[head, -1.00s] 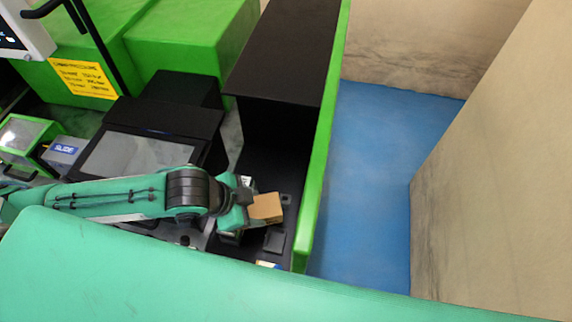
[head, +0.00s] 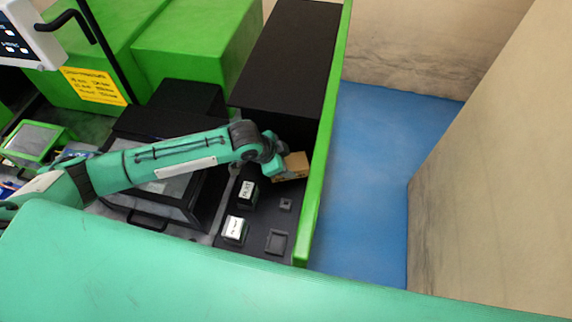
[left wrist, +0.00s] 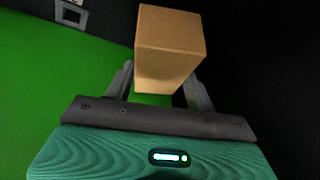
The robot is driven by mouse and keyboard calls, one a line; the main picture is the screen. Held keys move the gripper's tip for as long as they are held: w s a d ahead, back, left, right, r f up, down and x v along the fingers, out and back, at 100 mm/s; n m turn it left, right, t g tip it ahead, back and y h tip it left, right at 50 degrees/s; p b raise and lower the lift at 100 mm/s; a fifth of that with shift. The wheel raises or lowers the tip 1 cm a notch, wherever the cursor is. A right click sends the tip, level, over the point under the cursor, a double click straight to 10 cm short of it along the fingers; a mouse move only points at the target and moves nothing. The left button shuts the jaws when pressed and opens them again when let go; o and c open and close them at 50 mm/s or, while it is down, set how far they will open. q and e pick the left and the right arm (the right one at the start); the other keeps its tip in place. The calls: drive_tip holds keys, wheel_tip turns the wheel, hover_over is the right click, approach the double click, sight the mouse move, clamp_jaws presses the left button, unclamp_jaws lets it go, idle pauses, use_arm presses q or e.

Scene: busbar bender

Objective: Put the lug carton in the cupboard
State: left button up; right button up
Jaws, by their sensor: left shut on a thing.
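The lug carton (head: 292,167) is a small tan box. My left gripper (head: 277,166) is shut on it and holds it near the front of a black box-shaped housing, which looks like the cupboard (head: 288,60). In the left wrist view the carton (left wrist: 170,48) sits between the two fingers of the left gripper (left wrist: 158,88), with dark surfaces behind and to the right. The inside of the cupboard is mostly hidden from the head view by its top. My right gripper is not in view.
A green wall (head: 322,150) runs along the right of the black shelf. Labelled blocks (head: 247,192) and (head: 234,231) and a square recess (head: 276,242) are on the shelf. A black screen unit (head: 160,130) stands left. Blue floor (head: 370,180) lies right.

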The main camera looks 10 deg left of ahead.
use_arm(q)
drive_tip(key=shift+w+d+f+p, duration=0.1)
drive_tip(key=shift+w+f+p, duration=0.1)
drive_tip(key=shift+f+p, duration=1.3)
drive_tip(key=shift+f+b, duration=0.25)
drive_tip(key=shift+b, duration=0.1)
drive_tip(key=o, duration=1.5)
drive_tip(key=shift+f, duration=0.1)
